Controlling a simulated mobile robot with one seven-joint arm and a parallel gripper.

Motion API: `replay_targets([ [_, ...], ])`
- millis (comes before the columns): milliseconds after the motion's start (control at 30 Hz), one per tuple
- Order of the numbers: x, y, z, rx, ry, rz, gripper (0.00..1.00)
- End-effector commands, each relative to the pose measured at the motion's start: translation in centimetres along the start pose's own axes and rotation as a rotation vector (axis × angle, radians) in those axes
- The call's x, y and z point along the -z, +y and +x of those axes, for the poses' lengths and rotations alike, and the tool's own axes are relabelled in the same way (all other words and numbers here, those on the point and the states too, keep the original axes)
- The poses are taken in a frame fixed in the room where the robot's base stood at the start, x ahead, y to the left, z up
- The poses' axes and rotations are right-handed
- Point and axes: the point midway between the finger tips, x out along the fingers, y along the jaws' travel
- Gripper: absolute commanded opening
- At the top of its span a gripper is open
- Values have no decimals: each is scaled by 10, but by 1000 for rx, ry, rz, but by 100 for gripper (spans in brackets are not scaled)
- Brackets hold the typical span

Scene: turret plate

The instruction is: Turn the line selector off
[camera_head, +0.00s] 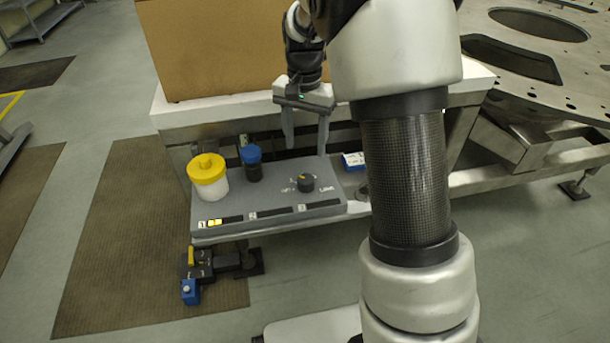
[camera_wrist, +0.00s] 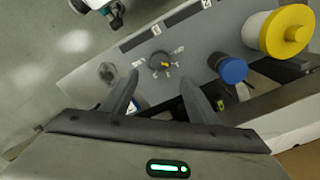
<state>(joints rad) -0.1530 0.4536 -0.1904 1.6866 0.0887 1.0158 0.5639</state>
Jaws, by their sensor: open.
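The line selector (camera_head: 306,182) is a small black rotary knob with a yellow pointer mark, on the right part of a grey panel (camera_head: 270,190). Labels reading "OFF" and "LINE" are printed beside it. In the wrist view the selector (camera_wrist: 161,64) lies just beyond the fingertips, roughly midway between them, its yellow mark towards the lower right. My gripper (camera_head: 306,147) is open and empty over the panel's back right part, behind and above the knob. In the wrist view both fingers of my gripper (camera_wrist: 160,78) are spread, and I see no contact with the knob.
A white jar with a yellow lid (camera_head: 208,172) and a blue-capped dark bottle (camera_head: 252,162) stand on the panel's left part. A blue and white box (camera_head: 353,161) lies right of it. A cardboard box (camera_head: 205,50) stands behind. The panel's front right is clear.

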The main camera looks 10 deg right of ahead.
Motion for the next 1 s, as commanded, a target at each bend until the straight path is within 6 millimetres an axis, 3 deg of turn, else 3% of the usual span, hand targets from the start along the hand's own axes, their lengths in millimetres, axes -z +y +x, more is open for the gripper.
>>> replay_targets([
  [33, 0, 0, 15, -2, -2, 0, 54],
  [200, 0, 0, 53, -1, -2, 0, 54],
  [500, 0, 0, 101, 0, 0, 0, 54],
  [967, 0, 0, 112, 2, 1, -1, 54],
  [1000, 0, 0, 112, 2, 1, -1, 47],
])
